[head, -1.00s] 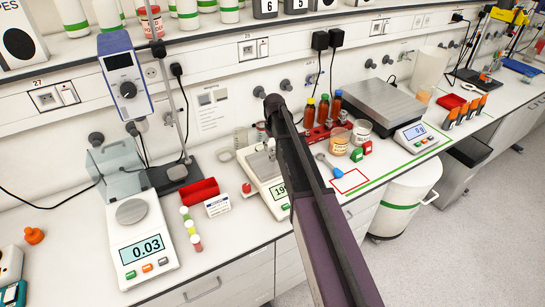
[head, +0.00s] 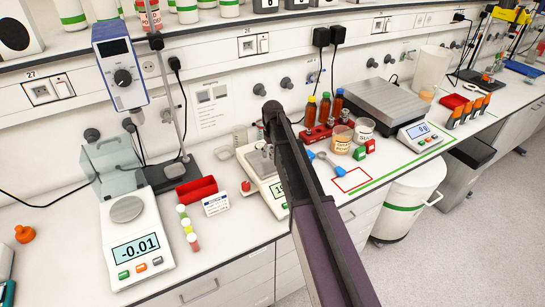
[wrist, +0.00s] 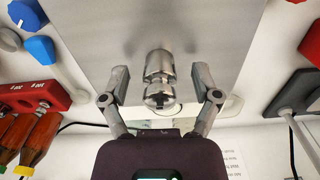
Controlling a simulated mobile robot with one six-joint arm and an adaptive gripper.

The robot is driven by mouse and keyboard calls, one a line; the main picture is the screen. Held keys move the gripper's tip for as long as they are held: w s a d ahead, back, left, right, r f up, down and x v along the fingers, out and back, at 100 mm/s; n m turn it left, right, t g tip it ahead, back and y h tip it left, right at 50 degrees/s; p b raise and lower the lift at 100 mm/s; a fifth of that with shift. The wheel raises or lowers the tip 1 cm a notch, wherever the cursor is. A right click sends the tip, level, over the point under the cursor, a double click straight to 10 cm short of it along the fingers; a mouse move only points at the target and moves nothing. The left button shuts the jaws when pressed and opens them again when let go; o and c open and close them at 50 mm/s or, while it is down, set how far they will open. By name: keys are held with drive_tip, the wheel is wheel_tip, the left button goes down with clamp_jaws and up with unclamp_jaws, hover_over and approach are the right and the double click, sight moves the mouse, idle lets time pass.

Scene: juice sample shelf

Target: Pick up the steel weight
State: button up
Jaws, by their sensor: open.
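The steel weight (wrist: 160,66) is a shiny cylinder with a rounded knob, standing on the steel pan (wrist: 225,35) of a balance in the wrist view. My gripper (wrist: 160,72) is open, with one finger on each side of the weight and a visible gap at both sides. How far the fingertips are above or below the weight's middle I cannot tell. In the head view the middle balance (head: 277,189) stands on the bench, and my arm covers part of it. Small grey shapes show at its pan there, too small to tell apart.
Left of the balance are a red tray (head: 197,191), several small capped vials (head: 187,229) and another balance (head: 137,250) with a glass shield. To its right are a red rack (head: 322,133) with bottles, jars (head: 342,140) and a large scale (head: 388,104). A stand rod rises behind.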

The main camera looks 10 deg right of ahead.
idle(0.6)
clamp_jaws()
